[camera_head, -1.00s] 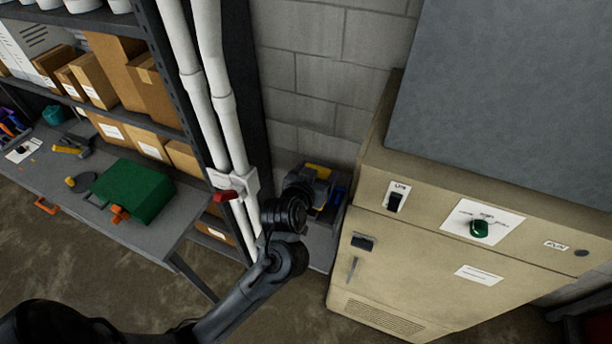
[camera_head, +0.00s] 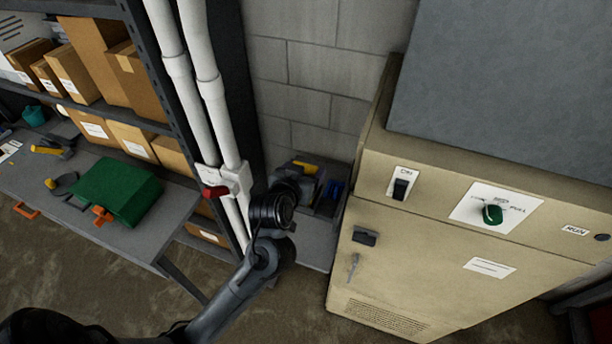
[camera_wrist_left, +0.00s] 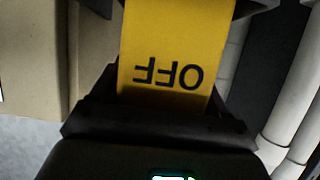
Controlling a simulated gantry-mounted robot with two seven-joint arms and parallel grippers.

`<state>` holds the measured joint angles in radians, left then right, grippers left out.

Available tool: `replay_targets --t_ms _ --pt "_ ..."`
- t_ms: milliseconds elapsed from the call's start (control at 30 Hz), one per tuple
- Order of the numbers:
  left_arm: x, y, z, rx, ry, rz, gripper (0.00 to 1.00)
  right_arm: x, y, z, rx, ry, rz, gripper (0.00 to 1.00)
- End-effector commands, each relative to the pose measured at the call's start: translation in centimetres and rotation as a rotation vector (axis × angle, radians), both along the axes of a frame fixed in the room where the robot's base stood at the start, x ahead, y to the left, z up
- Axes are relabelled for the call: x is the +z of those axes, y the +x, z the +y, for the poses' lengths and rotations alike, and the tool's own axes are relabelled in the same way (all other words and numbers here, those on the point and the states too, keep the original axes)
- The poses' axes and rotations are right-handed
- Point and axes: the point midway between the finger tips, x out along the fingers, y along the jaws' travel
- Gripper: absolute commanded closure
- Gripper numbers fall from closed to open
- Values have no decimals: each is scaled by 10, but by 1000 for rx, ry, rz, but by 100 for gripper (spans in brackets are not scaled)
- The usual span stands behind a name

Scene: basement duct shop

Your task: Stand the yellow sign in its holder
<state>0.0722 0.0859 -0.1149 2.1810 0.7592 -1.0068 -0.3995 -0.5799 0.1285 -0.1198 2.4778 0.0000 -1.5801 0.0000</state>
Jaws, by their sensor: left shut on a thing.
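The yellow sign (camera_wrist_left: 170,50) is in my left gripper; in the left wrist view it reads "OFF" upside down. My left gripper (camera_head: 304,170) is shut on it, between the white pipes and the beige cabinet. In the head view only a small yellow patch of the sign (camera_head: 306,167) shows. The sign's far end runs out of the top of the wrist view. I cannot make out its holder in either view. My right gripper is not in view.
The beige cabinet (camera_head: 400,270) with a switch and green knob stands to the right. White pipes with a red-handled valve (camera_head: 214,191) are close on the left. A grey stand (camera_head: 318,232) with blue items is behind the gripper. A bench holds a green box (camera_head: 118,190).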

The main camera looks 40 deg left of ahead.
Motion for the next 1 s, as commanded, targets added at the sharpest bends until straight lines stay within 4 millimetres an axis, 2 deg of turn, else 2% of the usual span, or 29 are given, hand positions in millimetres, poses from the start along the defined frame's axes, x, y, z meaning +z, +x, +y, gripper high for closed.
replay_targets --t_ms 400,433,567,900,1000 --pt "-4 0 0 1 1 -1 59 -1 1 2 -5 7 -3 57" --pt "-3 0 0 1 1 -1 21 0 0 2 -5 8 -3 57" --pt "-3 0 0 1 0 0 1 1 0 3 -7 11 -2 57" --pt "3 0 0 0 1 -2 0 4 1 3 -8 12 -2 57" --pt "7 -8 -3 0 1 -2 0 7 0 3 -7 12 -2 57"
